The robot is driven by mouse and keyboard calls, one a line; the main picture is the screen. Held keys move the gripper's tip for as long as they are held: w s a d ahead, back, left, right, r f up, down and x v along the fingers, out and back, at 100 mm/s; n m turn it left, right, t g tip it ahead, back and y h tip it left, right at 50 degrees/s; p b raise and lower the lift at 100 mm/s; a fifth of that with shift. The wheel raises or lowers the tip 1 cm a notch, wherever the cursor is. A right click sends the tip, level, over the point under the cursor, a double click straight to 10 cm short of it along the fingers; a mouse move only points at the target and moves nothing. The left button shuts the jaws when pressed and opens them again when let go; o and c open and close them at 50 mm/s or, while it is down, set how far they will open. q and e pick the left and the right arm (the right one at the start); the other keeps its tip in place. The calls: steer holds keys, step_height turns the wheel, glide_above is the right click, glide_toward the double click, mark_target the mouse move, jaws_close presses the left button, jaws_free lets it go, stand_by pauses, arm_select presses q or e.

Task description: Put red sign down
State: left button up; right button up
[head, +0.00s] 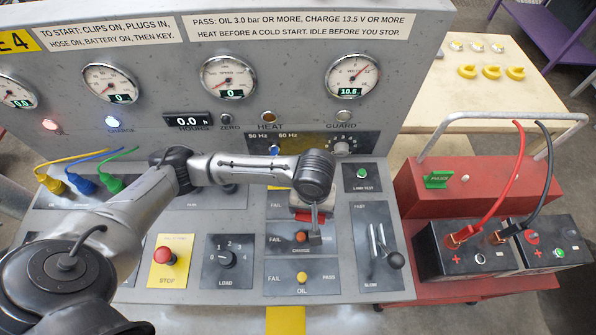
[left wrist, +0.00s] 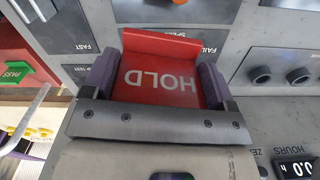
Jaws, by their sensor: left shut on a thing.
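The red sign (left wrist: 160,82), lettered HOLD, has a raised red lip along one edge. In the left wrist view it sits between the two purple finger pads of my left gripper (left wrist: 157,88), which is shut on it. In the head view my left gripper (head: 309,222) is over the grey control panel, at the FAIL/PASS column near the CHARGE row. Only a sliver of the red sign (head: 303,216) shows there, the rest hidden by the gripper. I cannot tell whether the sign touches the panel. My right gripper is not in view.
A green PASS sign (head: 437,180) stands on the red box (head: 410,205) at right. Two batteries (head: 470,248) with red and black cables stand before it. A lever (head: 394,260), a red stop button (head: 164,256) and a load knob (head: 226,257) stick up around the gripper.

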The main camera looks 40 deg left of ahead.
mark_target(302, 217)
arm_select(q)
steer(key=s+f+n, duration=0.1)
steer(key=s+f, duration=0.1)
steer(key=shift+s+a+f+n, duration=0.2)
steer(key=shift+s+f+n, duration=0.1)
steer(key=shift+f+n, duration=0.1)
steer(key=shift+a+f, duration=0.1)
steer(key=shift+a, duration=0.1)
steer(key=w+a+f, duration=0.1)
steer(key=w+a, duration=0.3)
steer(key=w+a+b, duration=0.1)
steer(key=w+a, duration=0.4)
steer(key=w+a+f+b, duration=0.1)
steer(key=w+a, duration=0.3)
steer(key=shift+w+a+f, duration=0.15)
steer(key=shift+a+f, duration=0.1)
steer(key=shift+f, duration=0.05)
step_height(302, 217, down, 4)
steer(key=shift+f, duration=0.1)
steer(key=shift+w+a+f+b, duration=0.15)
steer(key=shift+w+a+b, duration=0.05)
steer(key=shift+b, duration=0.1)
steer(key=shift+f, duration=0.1)
